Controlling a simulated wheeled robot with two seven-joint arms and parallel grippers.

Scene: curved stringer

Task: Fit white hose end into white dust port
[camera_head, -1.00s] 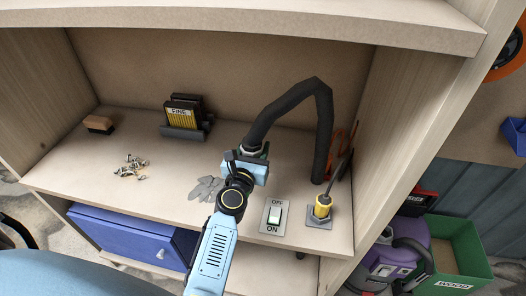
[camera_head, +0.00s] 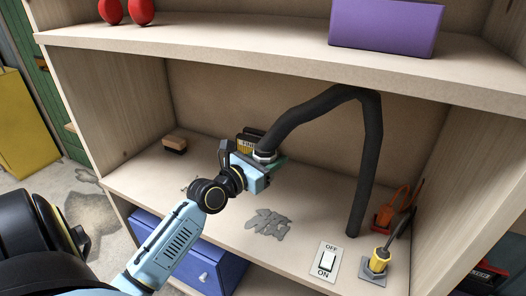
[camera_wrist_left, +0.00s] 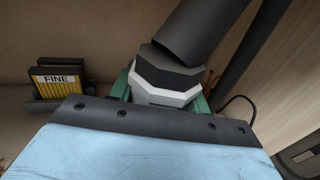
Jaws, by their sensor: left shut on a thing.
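My left gripper (camera_head: 262,171) is shut on the white hose end (camera_wrist_left: 165,96), a whitish faceted collar below a dark cuff in the left wrist view. Green parts show on both sides of the collar. The dark hose (camera_head: 367,150) rises from the gripper, bends at the top and drops to the shelf at the right. I cannot make out the white dust port in either view. My right gripper is not in view.
Sanding blocks marked FINE (camera_wrist_left: 58,80) stand at the back. Grey gloves (camera_head: 268,222), an OFF/ON switch (camera_head: 327,262), a yellow-handled tool (camera_head: 380,255) and orange pliers (camera_head: 390,212) occupy the shelf. The upper shelf (camera_head: 250,40) overhangs, bearing a purple box (camera_head: 385,27).

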